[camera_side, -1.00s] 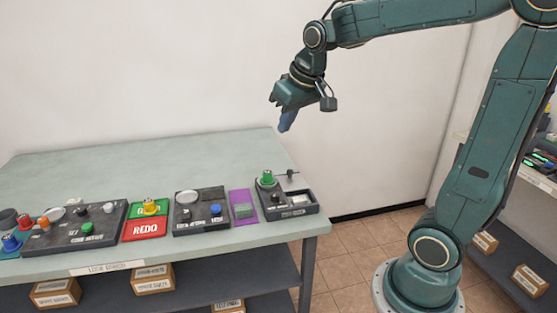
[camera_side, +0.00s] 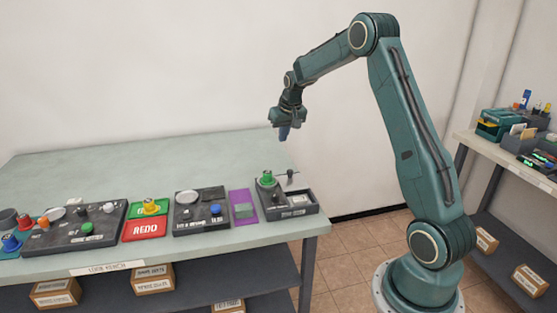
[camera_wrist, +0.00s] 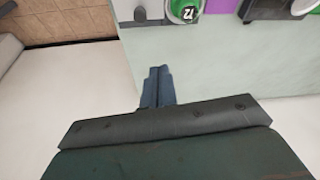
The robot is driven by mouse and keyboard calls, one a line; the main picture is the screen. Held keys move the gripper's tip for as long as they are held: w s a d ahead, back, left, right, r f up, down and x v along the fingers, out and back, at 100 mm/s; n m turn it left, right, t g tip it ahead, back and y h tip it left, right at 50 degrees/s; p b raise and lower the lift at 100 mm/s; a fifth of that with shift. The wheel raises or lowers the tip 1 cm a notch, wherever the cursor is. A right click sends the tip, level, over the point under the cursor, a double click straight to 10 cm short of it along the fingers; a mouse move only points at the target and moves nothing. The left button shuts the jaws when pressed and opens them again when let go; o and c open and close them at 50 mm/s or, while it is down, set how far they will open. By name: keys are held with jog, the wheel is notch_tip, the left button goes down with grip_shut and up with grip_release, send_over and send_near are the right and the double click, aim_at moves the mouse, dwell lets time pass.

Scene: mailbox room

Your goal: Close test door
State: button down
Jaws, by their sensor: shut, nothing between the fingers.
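The dark lock unit (camera_side: 290,212) sits at the right end of the bench. It bears a green knob (camera_side: 267,177) and a small dark lever on a light plate (camera_side: 292,182). Which part is the test door is not clear at this size. My gripper (camera_side: 283,133) is shut and empty, pointing down in the air above and behind the unit, touching nothing.
The bench (camera_side: 150,170) has clear room at the back, near the wall. Left of the unit are a purple mat (camera_side: 237,195), another dark panel (camera_side: 200,228), a red REDO tile (camera_side: 144,229) and a longer control panel (camera_side: 60,236). A side shelf with bins (camera_side: 500,122) stands at right.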

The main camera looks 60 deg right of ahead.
aim_at(293, 186)
jog(key=d+f, duration=0.3)
jog(key=shift+w, duration=0.15)
jog(key=shift+f, duration=0.1)
jog(key=x, duration=0.9)
jog(key=shift+f, duration=0.4)
jog(key=shift+s+a, duration=0.5)
jog(key=shift+s, duration=0.3)
jog(key=shift+s+a, duration=0.55)
jog(key=shift+s, duration=0.2)
jog(key=s+a, duration=0.5)
jog(key=s, duration=0.1)
jog(key=shift+a, duration=0.4)
jog(key=shift+s+a, duration=0.2)
jog(key=shift+a, duration=0.05)
